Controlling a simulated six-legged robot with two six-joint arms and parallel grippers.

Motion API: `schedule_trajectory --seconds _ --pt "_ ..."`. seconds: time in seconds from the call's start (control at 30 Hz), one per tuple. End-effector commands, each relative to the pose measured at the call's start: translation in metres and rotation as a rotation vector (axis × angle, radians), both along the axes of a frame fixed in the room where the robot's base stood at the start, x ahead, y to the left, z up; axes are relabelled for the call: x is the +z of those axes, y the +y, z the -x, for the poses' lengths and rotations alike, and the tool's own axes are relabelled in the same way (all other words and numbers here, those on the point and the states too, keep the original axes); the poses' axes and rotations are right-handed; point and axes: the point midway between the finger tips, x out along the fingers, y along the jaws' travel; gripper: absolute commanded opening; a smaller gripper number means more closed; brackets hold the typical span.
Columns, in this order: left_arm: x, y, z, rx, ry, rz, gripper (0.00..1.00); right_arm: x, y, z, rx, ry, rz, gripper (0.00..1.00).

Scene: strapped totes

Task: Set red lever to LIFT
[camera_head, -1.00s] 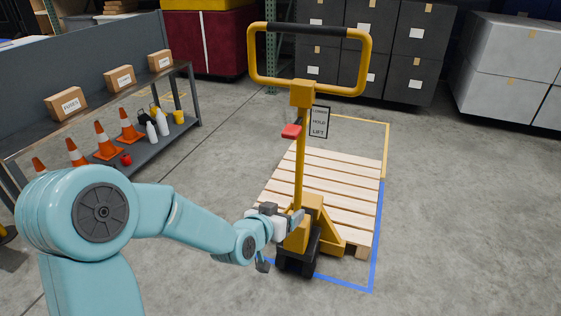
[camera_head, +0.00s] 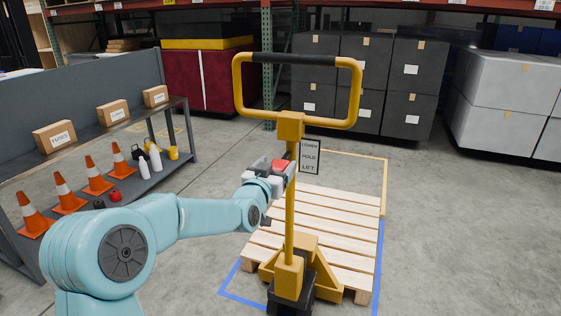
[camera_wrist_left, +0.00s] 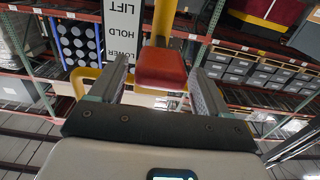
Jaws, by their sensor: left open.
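The red lever (camera_head: 282,164) sticks out from the yellow mast (camera_head: 291,205) of a pallet jack. A sign (camera_head: 310,157) beside it reads LOWER, HOLD, LIFT from top to bottom. I cannot tell which word the lever is set to. My left gripper (camera_head: 279,168) is at the lever, partly covering it. In the left wrist view, the open fingers (camera_wrist_left: 161,76) stand on either side of the red lever (camera_wrist_left: 162,66), with visible gaps. The sign (camera_wrist_left: 124,28) appears upside down there, to the left. My right gripper is not in view.
The jack's yellow loop handle (camera_head: 239,92) stands above the lever. A wooden pallet (camera_head: 340,226) lies behind the mast inside floor tape. A shelf (camera_head: 181,159) with boxes, cones and bottles is at left. Dark strapped totes (camera_head: 365,75) stand behind. Floor at right is clear.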

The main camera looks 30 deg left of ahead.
Motion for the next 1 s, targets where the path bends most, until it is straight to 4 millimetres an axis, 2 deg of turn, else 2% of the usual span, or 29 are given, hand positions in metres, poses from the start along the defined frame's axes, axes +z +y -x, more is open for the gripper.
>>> schedule_trajectory --seconds 0.1,0.2,0.5,0.53,0.7,0.77,0.87,1.0 --pt "0.000 0.003 -0.016 -0.001 0.000 0.001 0.77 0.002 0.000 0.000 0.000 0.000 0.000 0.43" --pt "0.000 0.004 -0.023 -0.001 0.001 0.001 0.77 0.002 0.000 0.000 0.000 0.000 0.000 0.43" --pt "0.000 0.004 -0.028 -0.001 0.000 0.001 0.77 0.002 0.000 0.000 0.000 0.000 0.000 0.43" --pt "0.000 0.004 -0.028 -0.001 0.000 0.001 0.73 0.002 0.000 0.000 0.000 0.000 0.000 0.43" --pt "0.000 0.005 -0.028 -0.001 0.001 0.001 0.18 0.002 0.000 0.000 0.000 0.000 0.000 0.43" --pt "0.000 0.005 -0.028 -0.001 0.001 0.001 0.00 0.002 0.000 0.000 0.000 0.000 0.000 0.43" --pt "-0.003 0.005 -0.028 -0.001 -0.003 0.000 0.00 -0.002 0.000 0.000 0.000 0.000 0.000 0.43" --pt "-0.013 0.004 -0.028 -0.001 -0.038 -0.010 0.00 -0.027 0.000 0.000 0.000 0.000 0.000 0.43"
